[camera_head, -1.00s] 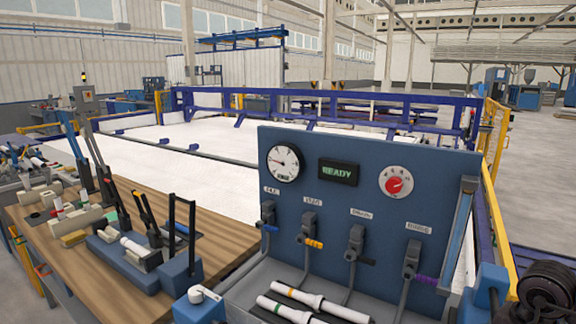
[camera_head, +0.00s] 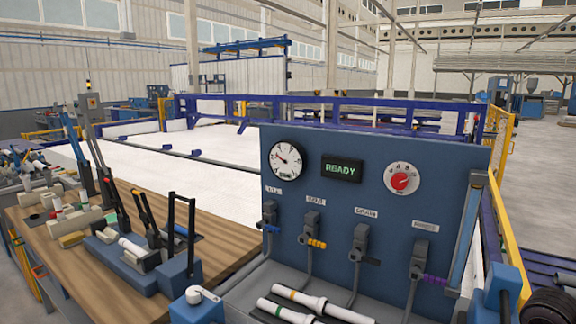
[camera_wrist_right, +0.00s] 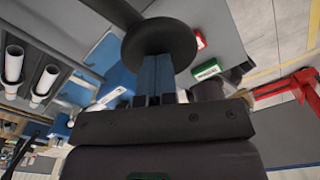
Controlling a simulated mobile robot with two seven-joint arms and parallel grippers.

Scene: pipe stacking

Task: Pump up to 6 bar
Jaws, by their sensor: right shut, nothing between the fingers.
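The blue panel (camera_head: 330,215) carries a round white pressure gauge (camera_head: 286,160), whose needle points to the upper left; its numbers are too small to read. A display (camera_head: 342,169) beside it reads READY. In the right wrist view, a black round disc (camera_wrist_right: 160,42) lies across the tips of my right gripper (camera_wrist_right: 157,78), hiding their ends. The blue fingers are together with nothing between them; I cannot tell whether they touch the disc. A dark rounded part, likely my right arm, shows at the head view's bottom right corner. My left gripper is out of view.
A red selector knob (camera_head: 403,179) and several grey valves sit on the panel. White pipes (camera_head: 305,300) lie below them. A wooden bench (camera_head: 90,255) with tools and fixtures stands at left. A blue post (camera_head: 500,292) stands right of the panel.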

